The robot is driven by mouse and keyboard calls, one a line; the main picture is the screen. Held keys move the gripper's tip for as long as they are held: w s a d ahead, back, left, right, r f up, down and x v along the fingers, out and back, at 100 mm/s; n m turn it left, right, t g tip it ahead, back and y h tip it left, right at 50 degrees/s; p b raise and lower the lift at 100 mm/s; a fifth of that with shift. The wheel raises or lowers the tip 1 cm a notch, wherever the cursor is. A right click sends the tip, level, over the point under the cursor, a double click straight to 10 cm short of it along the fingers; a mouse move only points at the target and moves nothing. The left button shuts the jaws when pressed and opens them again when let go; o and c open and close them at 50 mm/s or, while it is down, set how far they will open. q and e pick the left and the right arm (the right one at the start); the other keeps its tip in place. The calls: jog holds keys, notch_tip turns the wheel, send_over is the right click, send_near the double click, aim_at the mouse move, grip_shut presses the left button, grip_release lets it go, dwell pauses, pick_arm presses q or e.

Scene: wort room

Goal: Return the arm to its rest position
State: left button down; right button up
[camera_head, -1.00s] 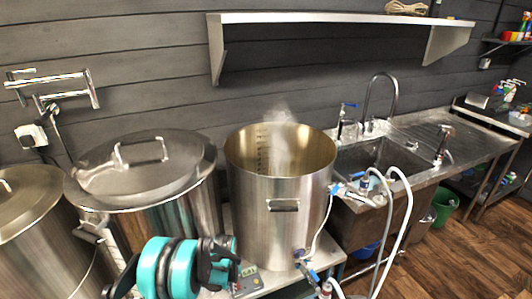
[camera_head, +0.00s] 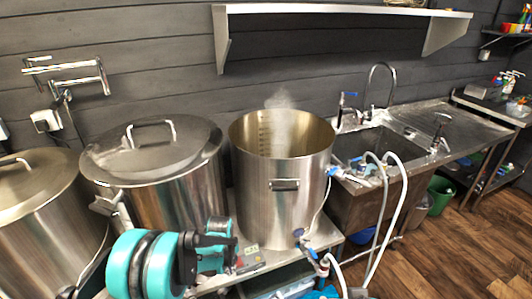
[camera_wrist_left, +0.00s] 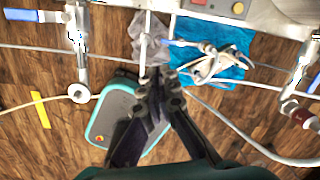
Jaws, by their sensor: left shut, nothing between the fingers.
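My left arm comes in at the bottom left of the head view, in front of the kettles, with teal and black links. My left gripper shows in the left wrist view (camera_wrist_left: 160,88), its dark fingers pointing away from the camera. The fingertips are together and nothing is between them. It is over the wooden floor side of the bench, apart from the hoses and valves seen around it. In the head view its fingertips are hard to make out. My right gripper is not in view.
An open steaming steel kettle (camera_head: 281,200) stands on a low bench right of the arm. A lidded kettle (camera_head: 160,190) stands behind the arm. White hoses (camera_head: 390,220) run to the floor by the sink (camera_head: 375,148). A blue cloth (camera_wrist_left: 215,75) lies below.

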pick_arm(q)
jog(key=s+a+r+n+t, duration=0.1)
jog(key=s+r+n+t, duration=0.1)
jog(key=s+r+n, duration=0.45)
jog(key=s+a+r+n+t, duration=0.1)
jog(key=s+a+r+n, duration=0.15)
jog(key=r+n, duration=0.65)
jog(key=s+a+r+n+t, duration=0.1)
jog(key=s+r+n+t, duration=0.2)
jog(key=s+n, duration=0.9)
jog(key=v, duration=0.3)
jog(key=shift+r, duration=0.15)
